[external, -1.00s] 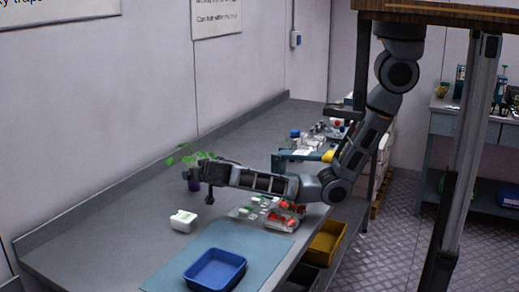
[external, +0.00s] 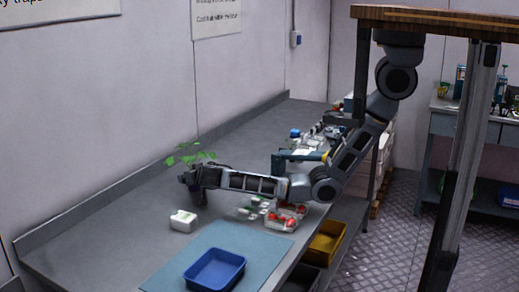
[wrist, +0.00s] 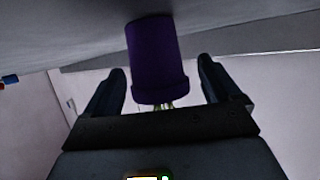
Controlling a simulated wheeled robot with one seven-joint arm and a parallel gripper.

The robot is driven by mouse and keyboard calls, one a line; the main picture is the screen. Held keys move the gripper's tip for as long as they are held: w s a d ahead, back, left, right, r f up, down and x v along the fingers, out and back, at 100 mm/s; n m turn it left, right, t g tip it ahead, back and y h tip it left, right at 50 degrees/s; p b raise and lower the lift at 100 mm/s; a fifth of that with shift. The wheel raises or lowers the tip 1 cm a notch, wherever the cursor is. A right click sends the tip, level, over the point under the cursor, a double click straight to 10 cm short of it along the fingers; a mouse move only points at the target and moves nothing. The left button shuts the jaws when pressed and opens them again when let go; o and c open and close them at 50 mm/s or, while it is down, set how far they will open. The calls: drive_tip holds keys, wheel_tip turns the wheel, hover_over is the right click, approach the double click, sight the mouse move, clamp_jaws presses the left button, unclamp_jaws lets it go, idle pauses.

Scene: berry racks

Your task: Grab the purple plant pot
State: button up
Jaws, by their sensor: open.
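The purple plant pot (wrist: 157,55) shows in the wrist view between the two fingers of my gripper (wrist: 161,68). The picture shows the pot upside down, its rim towards the palm and a few green stems below the rim. My gripper is open, with a gap on each side of the pot; I cannot tell exactly how deep the pot sits between the fingers. In the external view my gripper (external: 190,180) is at the plant on the bench, and the pot is mostly hidden behind it. The plant's green leaves (external: 190,157) rise above the gripper.
A white box (external: 183,221) stands in front of the gripper on the grey bench. A blue tray (external: 214,270) sits on a light blue mat (external: 175,275). The bench's left side is clear.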

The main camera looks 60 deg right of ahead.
drive_tip(key=shift+c, duration=0.5)
drive_tip(key=c, duration=1)
